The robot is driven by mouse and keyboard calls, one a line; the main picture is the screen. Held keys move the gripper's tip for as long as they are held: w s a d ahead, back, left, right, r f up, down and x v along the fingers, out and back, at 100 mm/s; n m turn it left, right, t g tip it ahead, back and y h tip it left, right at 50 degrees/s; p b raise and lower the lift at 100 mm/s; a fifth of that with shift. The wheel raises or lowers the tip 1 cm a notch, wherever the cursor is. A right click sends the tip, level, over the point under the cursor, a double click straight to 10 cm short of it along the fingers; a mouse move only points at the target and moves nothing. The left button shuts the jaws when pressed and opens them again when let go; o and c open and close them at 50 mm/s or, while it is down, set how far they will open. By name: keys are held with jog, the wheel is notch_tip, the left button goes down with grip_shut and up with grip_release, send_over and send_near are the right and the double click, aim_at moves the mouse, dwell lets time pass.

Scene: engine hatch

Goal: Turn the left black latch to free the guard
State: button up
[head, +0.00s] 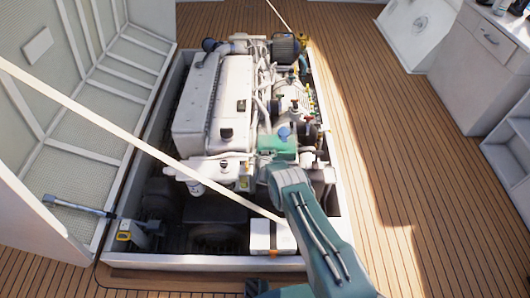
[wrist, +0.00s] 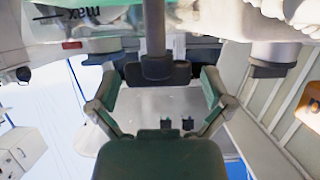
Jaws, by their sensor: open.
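In the wrist view my gripper (wrist: 160,82) is open, its two green fingers spread wide with nothing held. Between and beyond the fingers is a pale grey plate (wrist: 150,104), which may be the guard. Two small black pieces that look like latches sit side by side on it, just above my palm: the left one (wrist: 167,124) and the right one (wrist: 188,123). The fingers are apart from both. Their exact turn is too small to tell. In the head view my arm reaches over the engine's near right end; I cannot make out the fingers or latches there.
A dark post with a black block (wrist: 158,72) stands between the fingertips. The white engine (head: 205,100) fills the hatch, with the raised lid (head: 100,90) at left. A long pale bar crosses the head view diagonally. Wooden deck (head: 385,180) is clear at right, before white cabinets (head: 450,60).

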jog(key=shift+a, duration=0.1)
jog(key=shift+d, duration=0.25)
jog(key=c, duration=1)
jog(key=shift+n+y, duration=0.5)
jog(key=shift+n+g+y, duration=0.4)
jog(key=shift+n+y, duration=1.2)
jog(key=shift+y, duration=0.3)
jog(key=shift+n+g+y, duration=0.9)
jog(key=shift+n+y, duration=0.6)
jog(key=shift+n+g+y, duration=0.7)
jog(key=shift+n+y, duration=0.1)
jog(key=shift+n, duration=0.2)
